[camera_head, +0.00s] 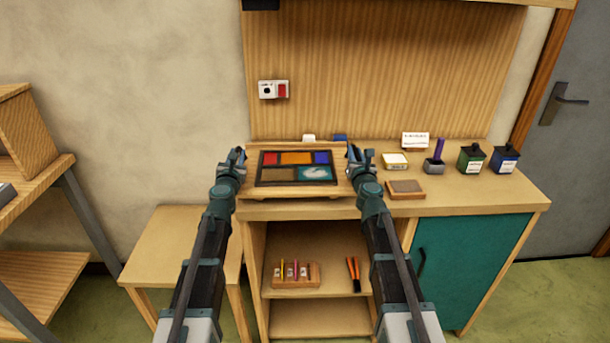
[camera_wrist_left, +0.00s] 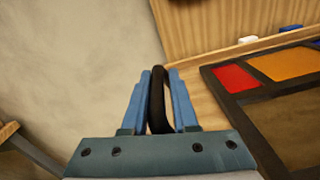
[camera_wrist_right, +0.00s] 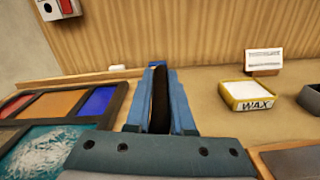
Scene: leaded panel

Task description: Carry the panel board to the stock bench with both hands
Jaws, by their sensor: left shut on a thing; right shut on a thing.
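The panel board (camera_head: 290,191) is a light wooden board at the front left of the workbench top; I cannot tell whether it rests there or hangs just above. On it lies the leaded panel (camera_head: 297,168), with red, orange, blue, brown and teal panes in dark strips. My left gripper (camera_head: 237,156) is shut on the board's left dark handle (camera_wrist_left: 158,98). My right gripper (camera_head: 356,154) is shut on the right dark handle (camera_wrist_right: 159,102). Both wrist views show the blue fingers on either side of a handle.
A wax tin (camera_head: 395,161), a brush pot (camera_head: 434,166), two bottles and a brown block (camera_head: 405,190) stand right of the board. A low wooden table (camera_head: 180,246) with a clear top is at the left. A metal-legged shelf (camera_head: 35,193) stands further left.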

